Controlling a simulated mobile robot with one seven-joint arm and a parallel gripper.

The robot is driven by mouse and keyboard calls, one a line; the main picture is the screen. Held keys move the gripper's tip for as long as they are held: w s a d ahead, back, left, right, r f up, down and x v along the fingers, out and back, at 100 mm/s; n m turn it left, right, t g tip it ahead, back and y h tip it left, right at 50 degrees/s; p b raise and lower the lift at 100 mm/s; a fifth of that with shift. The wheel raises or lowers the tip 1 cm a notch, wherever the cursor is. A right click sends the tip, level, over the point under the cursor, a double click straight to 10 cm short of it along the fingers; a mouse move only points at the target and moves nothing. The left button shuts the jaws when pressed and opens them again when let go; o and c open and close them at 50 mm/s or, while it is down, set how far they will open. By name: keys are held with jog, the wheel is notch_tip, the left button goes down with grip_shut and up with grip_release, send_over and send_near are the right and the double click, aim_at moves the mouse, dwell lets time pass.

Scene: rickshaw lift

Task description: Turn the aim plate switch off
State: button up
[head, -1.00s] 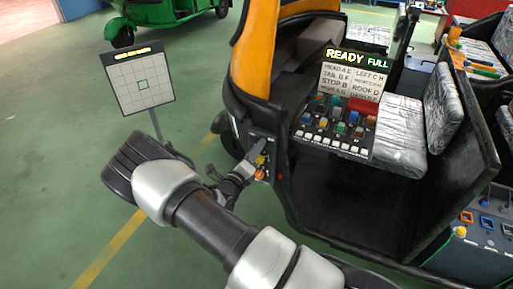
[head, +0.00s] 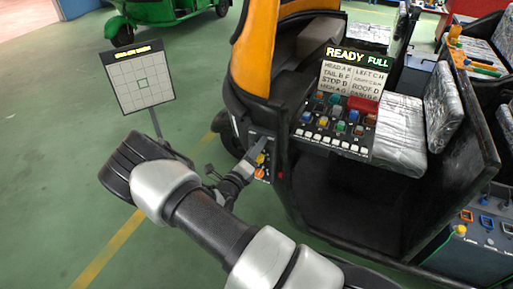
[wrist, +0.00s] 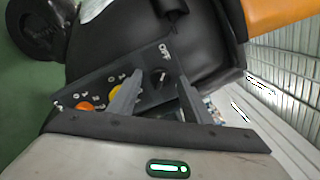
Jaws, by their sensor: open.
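A dark switch panel (wrist: 100,93) on the rickshaw's side carries a black knob (wrist: 158,78) by an "OFF" label, a yellow knob (wrist: 115,91) and an orange knob (wrist: 85,106). The panel's yellow and orange knobs also show small in the head view (head: 260,173). My gripper (wrist: 160,70) is open, its two fingers on either side of the black knob in the picture. Contact cannot be told.
The rickshaw's console (head: 335,125) has colored buttons and a lit "READY FULL" display (head: 358,57). Silver-wrapped seats (head: 400,130) are beside it. A green vehicle (head: 165,12) stands at the back. Green floor is clear at left.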

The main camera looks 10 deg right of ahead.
jog(key=v, duration=1.7)
jog(key=s+d+r+m+g+p, duration=0.1)
jog(key=s+d+r+m+g, duration=0.25)
jog(key=r+m+g, duration=0.35)
jog(key=s+d+r+m+g+y+p, duration=0.1)
jog(key=s+d+r+m+g+p, duration=0.15)
jog(key=d+r+m, duration=0.45)
jog(key=s+d+r+m+g+p, duration=0.1)
jog(key=s+d+r+m+g, duration=0.3)
jog(key=m, duration=0.5)
jog(key=s+a+r+m+t+y+p, duration=0.2)
jog(key=s+r+m+y, duration=0.2)
jog(key=r+m, duration=0.4)
jog(key=s+a+r+m+t+y+p, duration=0.1)
jog(key=s+a+r+m+t+y, duration=0.1)
jog(key=s+r+m+y, duration=0.3)
notch_tip(320, 180, up, 7)
jog(key=m, duration=0.4)
jog(key=shift+s+y+p, duration=0.3)
jog(key=shift+s+p, duration=0.05)
jog(key=shift+p, duration=0.05)
jog(key=shift+t, duration=0.25)
